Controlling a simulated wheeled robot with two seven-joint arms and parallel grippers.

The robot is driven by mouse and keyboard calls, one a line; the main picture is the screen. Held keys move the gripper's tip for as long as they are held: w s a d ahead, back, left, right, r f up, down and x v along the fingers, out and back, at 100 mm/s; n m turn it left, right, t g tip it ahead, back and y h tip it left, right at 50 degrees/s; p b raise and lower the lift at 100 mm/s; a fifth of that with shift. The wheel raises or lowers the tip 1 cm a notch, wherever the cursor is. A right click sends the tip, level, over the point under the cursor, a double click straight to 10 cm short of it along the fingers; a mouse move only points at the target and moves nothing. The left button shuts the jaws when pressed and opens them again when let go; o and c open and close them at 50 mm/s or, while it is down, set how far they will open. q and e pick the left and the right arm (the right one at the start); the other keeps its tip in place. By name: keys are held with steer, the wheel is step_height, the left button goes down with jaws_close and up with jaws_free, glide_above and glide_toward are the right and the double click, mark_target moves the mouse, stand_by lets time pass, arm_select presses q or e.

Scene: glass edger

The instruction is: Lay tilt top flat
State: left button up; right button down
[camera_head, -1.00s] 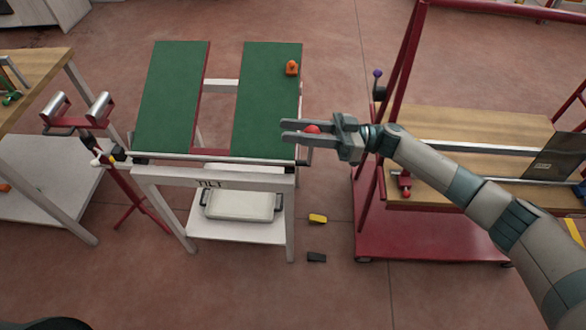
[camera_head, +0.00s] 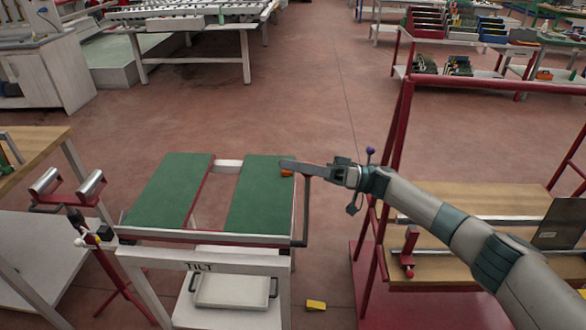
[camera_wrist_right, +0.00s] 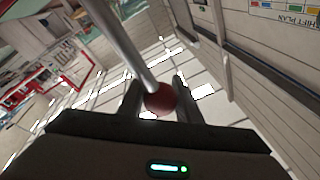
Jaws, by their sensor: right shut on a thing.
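The tilt table's top (camera_head: 170,193) has two green panels in a red frame with a gap between them. It sits on a white stand (camera_head: 200,267) marked TILT. Its exact angle is hard to judge. A grey lever (camera_head: 306,212) stands nearly upright at its right front corner. In the right wrist view the lever's rod (camera_wrist_right: 122,45) ends in a red ball knob (camera_wrist_right: 160,98) between my fingers. My right gripper (camera_head: 308,167) is shut on this knob, beside the right panel; the gripper hides the knob in the head view. My left gripper is out of view.
A small orange object (camera_head: 287,172) is at the right panel's far right edge, partly behind my gripper. A red-framed cart with a wooden top (camera_head: 465,205) stands to the right. A roller stand (camera_head: 68,190) stands at left. Open floor lies behind the table.

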steer(key=shift+w+r, duration=0.1)
steer(key=shift+w, duration=0.05)
steer(key=c, duration=1.5)
jaws_free()
steer(key=shift+o, duration=1)
steer(key=shift+w+f, duration=0.15)
steer(key=shift+f, duration=0.05)
steer(key=shift+d, duration=0.1)
steer(key=b+v, duration=0.2)
steer(key=v, duration=0.2)
steer(key=shift+d+f, duration=0.15)
steer(key=shift+f, duration=0.05)
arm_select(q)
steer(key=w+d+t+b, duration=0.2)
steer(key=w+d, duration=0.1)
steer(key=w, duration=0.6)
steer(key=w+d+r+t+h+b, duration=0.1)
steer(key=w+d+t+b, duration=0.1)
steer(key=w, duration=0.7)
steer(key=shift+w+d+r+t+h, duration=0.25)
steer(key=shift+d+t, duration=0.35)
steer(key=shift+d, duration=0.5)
arm_select(e)
steer(key=v, duration=1.3)
